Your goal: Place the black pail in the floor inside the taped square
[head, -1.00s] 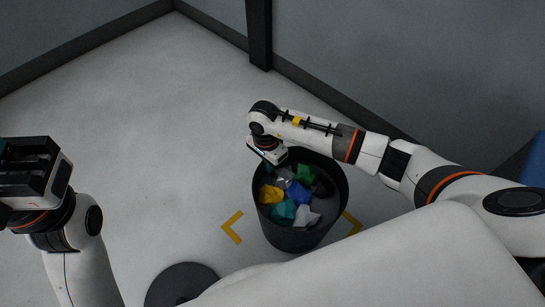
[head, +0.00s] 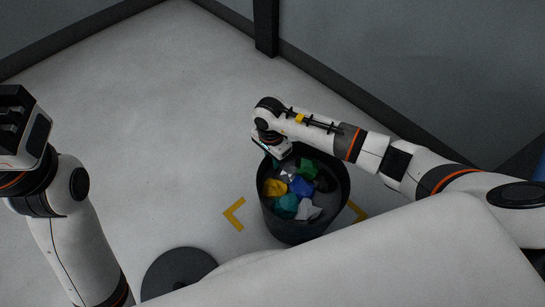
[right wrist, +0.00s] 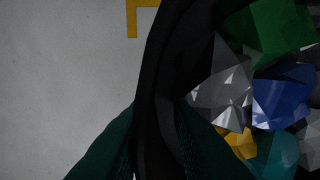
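The black pail (head: 302,227) is upright, filled with crumpled pieces in several colors. Yellow tape corners show on the floor to its left (head: 234,213) and right (head: 357,211); the pail and my arm hide the rest of the taped square. My right gripper (head: 275,152) points down at the pail's far left rim. In the right wrist view its dark green fingers (right wrist: 160,150) lie on both sides of the black rim (right wrist: 165,85), gripping it. I cannot tell whether the pail's base touches the floor. My left gripper (head: 12,122) is at the left edge, away from the pail; its fingers are unclear.
Crumpled pieces, including a blue one (head: 300,187), lie inside the pail. A dark round disc (head: 178,272) is on the floor at front left. Grey walls with a dark post (head: 266,28) stand behind. The floor left of the pail is clear.

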